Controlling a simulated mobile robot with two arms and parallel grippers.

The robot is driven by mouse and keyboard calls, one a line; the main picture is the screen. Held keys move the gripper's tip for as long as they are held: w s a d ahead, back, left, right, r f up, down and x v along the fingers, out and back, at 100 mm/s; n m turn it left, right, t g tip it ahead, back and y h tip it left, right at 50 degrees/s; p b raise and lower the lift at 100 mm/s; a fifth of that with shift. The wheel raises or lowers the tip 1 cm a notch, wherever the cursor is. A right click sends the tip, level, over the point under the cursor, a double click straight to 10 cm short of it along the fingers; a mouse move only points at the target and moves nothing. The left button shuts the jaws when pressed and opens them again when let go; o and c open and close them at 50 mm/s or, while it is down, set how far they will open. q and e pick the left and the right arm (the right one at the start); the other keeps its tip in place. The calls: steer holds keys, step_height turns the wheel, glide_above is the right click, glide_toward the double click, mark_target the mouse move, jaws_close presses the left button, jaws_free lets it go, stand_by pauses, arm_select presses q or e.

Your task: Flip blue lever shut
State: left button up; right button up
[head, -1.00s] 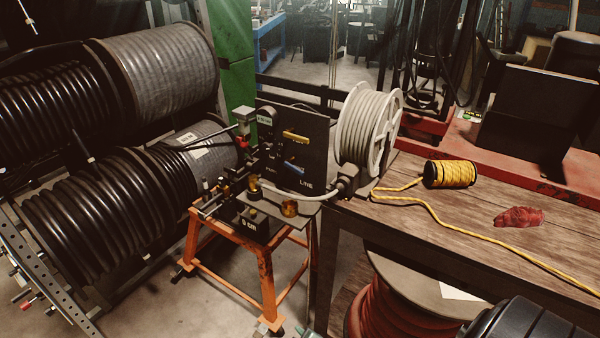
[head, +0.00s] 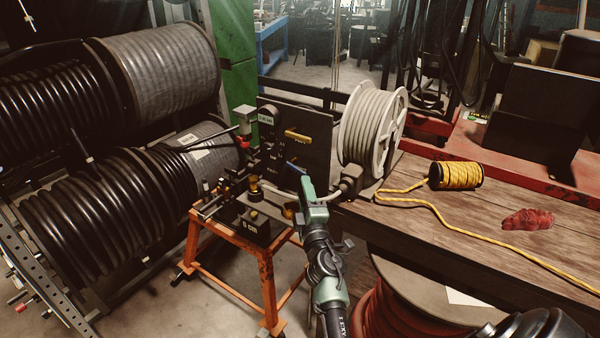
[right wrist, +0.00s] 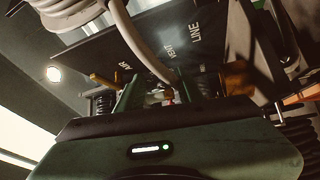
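The blue lever (head: 296,168) is a small bar on the black panel (head: 318,150) of the hose crimper, slanting down to the right. A yellow lever (head: 297,135) sits above it; a yellow handle also shows in the right wrist view (right wrist: 103,80). My right gripper (head: 306,182) is just in front of the panel, close to the blue lever's lower right end; I cannot tell whether it touches. In the right wrist view its two green fingers (right wrist: 158,90) stand apart, pointing at the panel. The blue lever cannot be made out there. My left gripper is out of view.
A white hose reel (head: 368,130) stands right of the panel, its hose curving in front. The crimper rests on an orange stand (head: 266,275). A wooden bench (head: 440,215) with yellow rope spool (head: 456,175) and red cloth (head: 528,219) lies right. Black hose coils (head: 100,215) fill the left.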

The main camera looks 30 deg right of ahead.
mark_target(299, 173)
steer(key=x, duration=0.7)
steer(key=shift+w+d+b, duration=0.15)
steer(key=shift+w+b, duration=0.15)
jaws_close()
